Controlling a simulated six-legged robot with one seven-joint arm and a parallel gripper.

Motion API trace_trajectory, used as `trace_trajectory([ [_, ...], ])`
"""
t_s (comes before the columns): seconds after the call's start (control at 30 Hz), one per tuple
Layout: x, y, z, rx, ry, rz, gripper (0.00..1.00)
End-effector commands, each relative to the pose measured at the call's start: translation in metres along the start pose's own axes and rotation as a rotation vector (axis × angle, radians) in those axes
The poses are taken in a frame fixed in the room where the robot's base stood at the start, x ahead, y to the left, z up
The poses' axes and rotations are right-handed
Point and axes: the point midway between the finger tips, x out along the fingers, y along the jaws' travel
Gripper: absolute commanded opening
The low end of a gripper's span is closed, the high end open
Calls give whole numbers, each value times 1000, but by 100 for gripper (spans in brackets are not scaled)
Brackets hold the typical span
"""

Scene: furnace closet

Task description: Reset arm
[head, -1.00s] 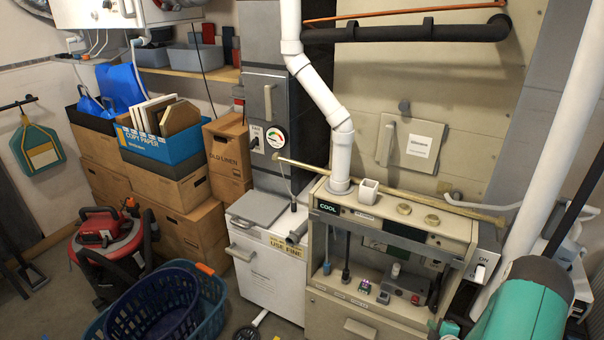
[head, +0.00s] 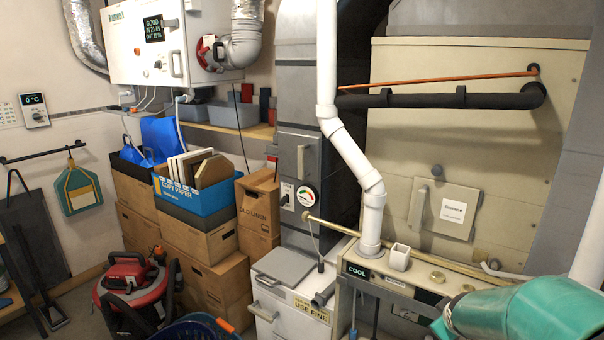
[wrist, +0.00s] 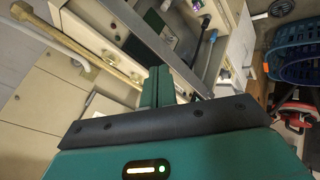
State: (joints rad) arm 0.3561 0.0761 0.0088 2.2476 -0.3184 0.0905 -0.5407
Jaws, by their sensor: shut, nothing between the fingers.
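My gripper (wrist: 157,86) shows in the wrist view with its two green fingers together and nothing between them. It is in front of the beige furnace cabinet, whose open shelf shows beyond the fingers. In the head view, my teal arm fills the lower right corner, in front of the right end of the furnace cabinet (head: 385,282). The fingertips are hard to make out there. I cannot tell the exact gap between my gripper and the cabinet.
A brass rod (head: 455,266) lies along the cabinet's back. Cardboard boxes (head: 208,245), a red vacuum (head: 133,285) and a blue basket (head: 195,328) crowd the left floor.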

Motion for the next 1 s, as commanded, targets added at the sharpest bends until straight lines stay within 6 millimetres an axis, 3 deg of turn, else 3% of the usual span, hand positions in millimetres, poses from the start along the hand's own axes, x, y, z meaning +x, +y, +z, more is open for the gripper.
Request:
trace_trajectory([
  [0.03, -23, -6, -9, 34, 1, -5, 0],
  [0.27, -112, -44, -22, 221, -29, -72, 0],
  [0.6, -228, -120, -4, 470, -80, -225, 0],
  [0.8, -264, -150, 13, 550, -111, -296, 0],
  [1.0, -270, -156, 16, 564, -121, -309, 0],
])
